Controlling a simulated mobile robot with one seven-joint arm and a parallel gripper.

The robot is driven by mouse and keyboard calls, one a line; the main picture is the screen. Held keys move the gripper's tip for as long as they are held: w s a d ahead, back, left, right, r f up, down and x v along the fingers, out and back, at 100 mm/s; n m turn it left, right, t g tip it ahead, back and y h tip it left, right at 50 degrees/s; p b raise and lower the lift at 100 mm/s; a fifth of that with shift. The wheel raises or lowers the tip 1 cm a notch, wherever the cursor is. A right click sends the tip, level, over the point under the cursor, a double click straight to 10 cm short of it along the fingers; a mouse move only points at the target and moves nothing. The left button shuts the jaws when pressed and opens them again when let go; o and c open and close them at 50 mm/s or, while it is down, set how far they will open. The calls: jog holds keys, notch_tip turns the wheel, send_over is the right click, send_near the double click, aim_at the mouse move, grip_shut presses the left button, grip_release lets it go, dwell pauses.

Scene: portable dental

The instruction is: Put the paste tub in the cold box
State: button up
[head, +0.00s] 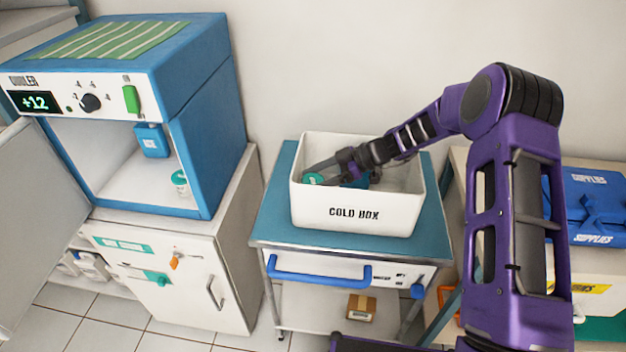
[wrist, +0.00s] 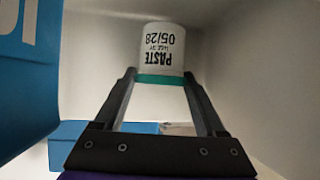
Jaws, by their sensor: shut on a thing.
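The paste tub (wrist: 163,48) is white with a teal lid and reads "PASTE 05/28" upside down in the wrist view. My gripper (wrist: 160,78) is shut on it near the lid. In the head view my gripper (head: 326,170) reaches down inside the white cold box (head: 320,215), and the tub's teal lid (head: 313,179) shows by the box's left inner side. The box is open at the top and stands on a teal-topped cart. I cannot tell whether the tub touches the box floor.
A blue item (head: 356,181) lies in the box, close to my gripper. On the left, an open cooler (head: 200,120) holds another teal-lidded tub (head: 180,182) and a small blue item (head: 151,140). A blue supplies case (head: 590,205) is at the right.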

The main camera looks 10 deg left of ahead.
jog(key=shift+f+b, duration=0.45)
jog(key=shift+b, duration=0.3)
jog(key=o, duration=1.1)
jog(key=r+p, duration=0.1)
jog(key=p, duration=0.1)
jog(key=shift+r+p, duration=0.3)
jog(key=shift+r, duration=0.05)
jog(key=v, duration=0.7)
jog(key=shift+d+f+b, duration=0.1)
jog(key=shift+d+b, duration=0.2)
